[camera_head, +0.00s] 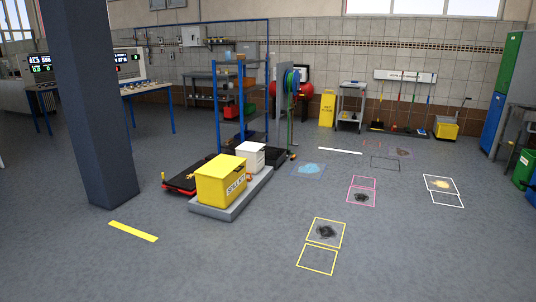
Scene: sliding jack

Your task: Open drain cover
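I cannot make out a drain cover for certain. A dark round patch (326,232) lies in the upper of two joined yellow floor outlines (318,259). A smaller dark patch (361,197) lies inside a pink outline farther back. At this distance I cannot tell whether either patch is a cover or a stain. Neither of my grippers is in view.
A dark pillar (95,110) stands at left. A yellow spill kit box (221,181) and a white box (250,157) sit on a grey platform (232,204) mid-floor. A yellow sign (327,108) and mop bucket (446,128) stand at the back. The front right floor is clear.

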